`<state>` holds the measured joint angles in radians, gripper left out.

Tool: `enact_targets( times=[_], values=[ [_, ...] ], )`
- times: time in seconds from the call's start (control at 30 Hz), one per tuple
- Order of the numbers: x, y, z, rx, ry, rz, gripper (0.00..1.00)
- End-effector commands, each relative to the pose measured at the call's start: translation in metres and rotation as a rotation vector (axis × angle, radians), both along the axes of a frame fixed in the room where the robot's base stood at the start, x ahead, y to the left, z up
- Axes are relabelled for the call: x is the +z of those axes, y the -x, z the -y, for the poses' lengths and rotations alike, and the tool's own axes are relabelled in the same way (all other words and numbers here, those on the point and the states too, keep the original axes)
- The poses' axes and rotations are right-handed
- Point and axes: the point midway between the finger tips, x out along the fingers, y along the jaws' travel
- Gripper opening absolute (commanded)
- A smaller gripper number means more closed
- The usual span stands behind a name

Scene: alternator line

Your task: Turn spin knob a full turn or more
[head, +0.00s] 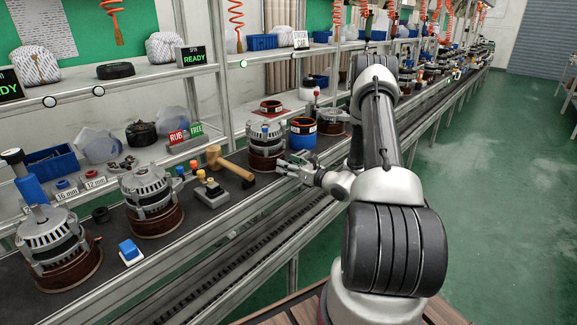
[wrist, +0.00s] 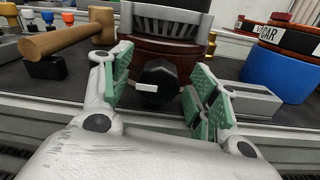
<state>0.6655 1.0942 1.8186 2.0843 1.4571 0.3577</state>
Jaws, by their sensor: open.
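A dark faceted knob (wrist: 157,82) with a white mark sits on the front of a brown round base (wrist: 158,55), which carries a grey finned alternator (wrist: 165,18). My gripper (wrist: 161,76) is open, with its green-padded fingers on either side of the knob. A gap shows at each side, and I cannot tell whether either finger touches it. In the head view my gripper (head: 286,165) is at the front edge of the bench, by an alternator (head: 265,138) on its brown base. The knob cannot be made out there.
A wooden mallet (wrist: 68,38) lies left of the gripper. A blue cylinder (wrist: 277,73) with a labelled red ring and a grey block (wrist: 250,100) stand at right. More alternators (head: 151,190) stand along the bench. A sign (head: 193,56) on the shelf reads READY.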

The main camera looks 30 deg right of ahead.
Motion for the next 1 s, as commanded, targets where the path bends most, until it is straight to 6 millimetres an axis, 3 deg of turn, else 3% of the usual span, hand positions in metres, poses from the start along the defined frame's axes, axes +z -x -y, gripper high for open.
enact_targets(
  times=[0.17,0.4,0.43,0.6,1.0],
  values=[
    [-0.0001,0.0001,-0.0001,0.000,0.000,0.000,0.60],
    [0.0000,0.0003,-0.0001,0.001,0.000,-0.001,0.16],
    [-0.0001,0.0003,-0.0001,0.001,0.000,-0.001,0.14],
    [0.0001,0.0002,-0.0002,0.001,0.033,0.011,0.14],
    [0.0006,0.0001,-0.0010,0.001,0.385,0.140,0.14]
  ],
)
